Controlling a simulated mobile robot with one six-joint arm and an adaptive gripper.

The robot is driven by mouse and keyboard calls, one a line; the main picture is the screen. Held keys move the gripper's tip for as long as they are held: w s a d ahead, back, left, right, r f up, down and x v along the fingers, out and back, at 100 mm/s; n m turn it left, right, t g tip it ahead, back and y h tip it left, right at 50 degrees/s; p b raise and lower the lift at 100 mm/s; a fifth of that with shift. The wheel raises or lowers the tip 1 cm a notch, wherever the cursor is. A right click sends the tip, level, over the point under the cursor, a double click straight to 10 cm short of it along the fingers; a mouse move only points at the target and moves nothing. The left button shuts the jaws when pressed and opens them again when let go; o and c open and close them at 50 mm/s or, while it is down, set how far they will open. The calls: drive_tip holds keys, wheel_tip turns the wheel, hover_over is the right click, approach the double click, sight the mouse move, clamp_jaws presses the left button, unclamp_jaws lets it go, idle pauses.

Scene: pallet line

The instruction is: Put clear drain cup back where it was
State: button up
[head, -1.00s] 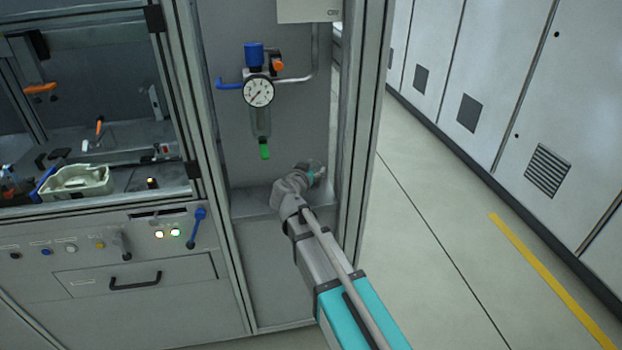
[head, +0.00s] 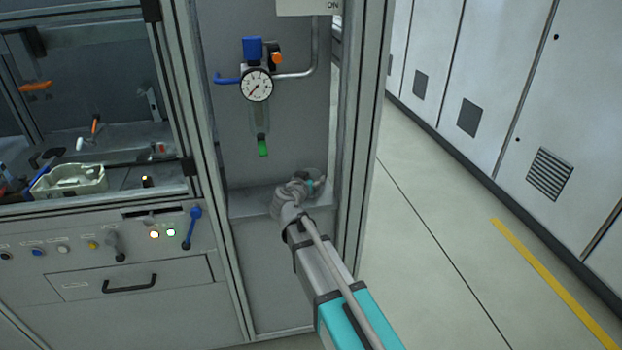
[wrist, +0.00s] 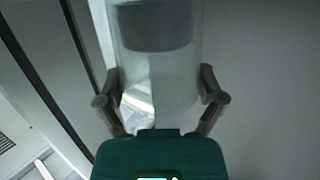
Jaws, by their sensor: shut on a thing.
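The clear drain cup (wrist: 176,85) stands between the two fingers of my gripper (wrist: 162,82) in the wrist view. The fingers press on its sides. A dark grey band crosses the upper part of the cup. In the head view my gripper (head: 314,186) is low over the right part of the grey ledge (head: 250,203), below and right of the pressure gauge. The cup is mostly hidden there by my gripper and wrist.
The regulator with its round gauge (head: 257,85) hangs on the back panel, with a clear bowl (head: 259,119) and green tip below. A frame post (head: 366,150) rises close to the right of my gripper. A pale tray (head: 68,180) sits on the left bench.

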drive_tip(key=shift+f, duration=0.2)
drive_tip(key=o, duration=0.8)
drive_tip(key=shift+r, duration=0.25)
drive_tip(key=p+v, duration=0.2)
drive_tip(key=v, duration=1)
drive_tip(key=shift+d, duration=0.1)
